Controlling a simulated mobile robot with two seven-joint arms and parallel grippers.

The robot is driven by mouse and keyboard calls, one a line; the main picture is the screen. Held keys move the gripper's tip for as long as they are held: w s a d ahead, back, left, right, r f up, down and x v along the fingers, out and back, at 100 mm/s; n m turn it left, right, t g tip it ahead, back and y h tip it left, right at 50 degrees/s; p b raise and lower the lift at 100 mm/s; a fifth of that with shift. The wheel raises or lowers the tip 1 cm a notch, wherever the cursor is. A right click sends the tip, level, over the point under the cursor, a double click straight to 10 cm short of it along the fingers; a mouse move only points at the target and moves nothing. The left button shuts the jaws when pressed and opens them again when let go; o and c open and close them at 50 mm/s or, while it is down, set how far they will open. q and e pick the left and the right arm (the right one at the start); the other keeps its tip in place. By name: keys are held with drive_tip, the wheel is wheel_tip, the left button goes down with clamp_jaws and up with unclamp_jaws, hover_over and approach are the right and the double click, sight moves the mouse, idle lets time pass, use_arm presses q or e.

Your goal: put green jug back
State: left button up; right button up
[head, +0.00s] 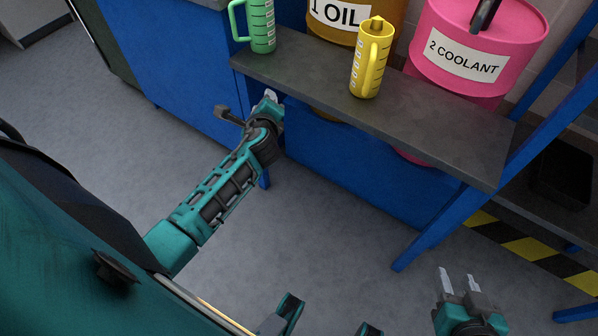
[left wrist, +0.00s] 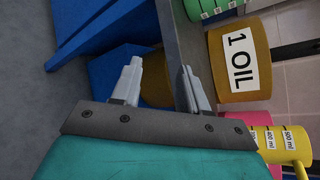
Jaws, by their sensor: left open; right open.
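The green jug (head: 262,25) stands upright at the left end of the dark grey shelf (head: 430,125). Part of it shows at the top of the left wrist view (left wrist: 205,9). My left gripper (head: 270,97) is by the shelf's front edge, below and apart from the green jug. In the left wrist view its two fingers (left wrist: 160,70) are apart with nothing held between them. My right gripper (head: 460,280) is open and empty at the lower right, over the floor and away from the shelf.
A yellow jug (head: 371,60) stands on the shelf right of the green one. Behind are an orange drum labelled "1 OIL" (head: 345,18) and a pink drum labelled "2 COOLANT" (head: 465,60). A blue post (head: 440,220) stands at the shelf's right end. The shelf between the jugs is clear.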

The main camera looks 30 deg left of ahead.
use_arm(q)
drive_tip(key=s+d+f+n+g+h, duration=0.1)
drive_tip(key=s+d+f+n+h, duration=0.2)
drive_tip(key=s+d+n+h, duration=0.7)
drive_tip(key=s+d+n, duration=0.6)
drive_tip(key=s+d, duration=0.1)
drive_tip(key=d, duration=0.3)
drive_tip(key=shift+s+f+n, duration=0.2)
drive_tip(key=shift+s+n, duration=0.1)
drive_tip(key=r+p, duration=0.1)
drive_tip(key=p, duration=0.1)
drive_tip(key=a+r+p, duration=0.1)
drive_tip(key=p, duration=0.1)
drive_tip(key=s+a+r+p, duration=0.1)
drive_tip(key=r+p, duration=0.1)
drive_tip(key=p, duration=0.1)
use_arm(e)
drive_tip(key=r, duration=0.1)
drive_tip(key=d+r, duration=0.1)
drive_tip(key=r, duration=0.1)
drive_tip(key=s+r, duration=0.1)
drive_tip(key=shift+d+r, duration=0.25)
drive_tip(key=shift+d, duration=0.15)
